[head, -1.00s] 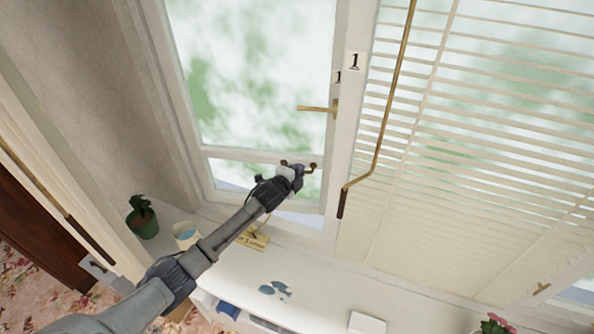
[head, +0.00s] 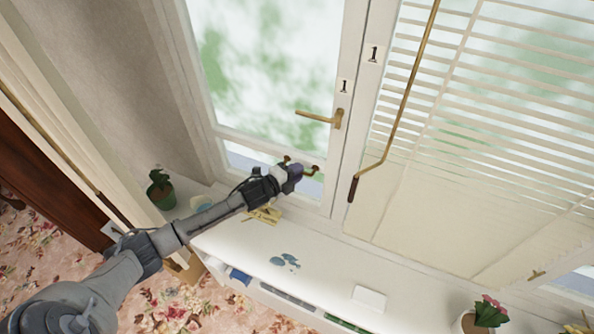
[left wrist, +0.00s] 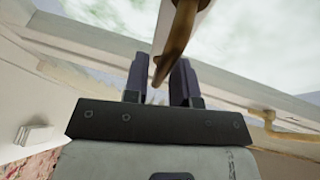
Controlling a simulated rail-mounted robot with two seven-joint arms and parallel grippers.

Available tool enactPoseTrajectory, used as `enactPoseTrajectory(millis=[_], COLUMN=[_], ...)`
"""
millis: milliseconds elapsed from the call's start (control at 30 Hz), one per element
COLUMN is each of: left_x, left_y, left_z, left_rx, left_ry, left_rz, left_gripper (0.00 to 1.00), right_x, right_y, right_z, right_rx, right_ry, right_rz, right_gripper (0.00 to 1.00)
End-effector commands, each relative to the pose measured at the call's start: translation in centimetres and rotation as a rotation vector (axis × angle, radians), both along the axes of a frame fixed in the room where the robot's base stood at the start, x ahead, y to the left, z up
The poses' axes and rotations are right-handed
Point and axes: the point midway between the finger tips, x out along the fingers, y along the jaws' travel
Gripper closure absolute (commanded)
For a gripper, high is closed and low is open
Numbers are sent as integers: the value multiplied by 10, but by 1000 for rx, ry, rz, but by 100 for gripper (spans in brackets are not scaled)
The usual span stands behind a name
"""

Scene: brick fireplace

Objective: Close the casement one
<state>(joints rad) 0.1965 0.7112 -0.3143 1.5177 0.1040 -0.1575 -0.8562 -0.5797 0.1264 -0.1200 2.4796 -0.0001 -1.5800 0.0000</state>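Casement one (head: 270,140) is the left, white-framed pane, with a "1" label on its right stile and a brass lever handle (head: 322,117). Its right edge stands apart from the fixed post beside it, which also carries a "1". My left gripper (head: 297,172) is at the casement's lower rail, beside small brass fittings (head: 314,169). In the left wrist view, the fingers (left wrist: 159,82) are spread, with a curved brass bar (left wrist: 178,40) running down in front of or between them. I cannot tell whether they touch it. My right gripper is not in view.
A blind (head: 470,130) with a brass crank rod (head: 405,90) covers the window to the right. The white sill (head: 320,265) below holds a white block (head: 369,298). A potted plant (head: 160,188) stands left and a pink-flowered pot (head: 485,315) right.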

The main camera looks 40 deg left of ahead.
Motion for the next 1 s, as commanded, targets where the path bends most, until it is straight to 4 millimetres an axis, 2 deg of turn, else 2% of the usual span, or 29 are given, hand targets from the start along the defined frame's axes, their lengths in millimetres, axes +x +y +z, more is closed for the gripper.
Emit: enactPoseTrajectory(millis=[33,100,467,667,1000], left_x=[0,0,-6,-33,-92], left_y=[0,0,1,4,10], left_z=[0,0,-1,3,14], left_rx=[-1,-1,-1,-1,1], left_ry=[0,1,3,4,4], left_rz=[1,1,2,2,2], left_gripper=[70,63,63,63,63], right_x=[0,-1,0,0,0], right_y=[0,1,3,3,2], right_z=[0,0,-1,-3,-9], right_rx=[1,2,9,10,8], right_ry=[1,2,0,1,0], right_rz=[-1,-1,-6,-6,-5], right_gripper=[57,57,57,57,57])
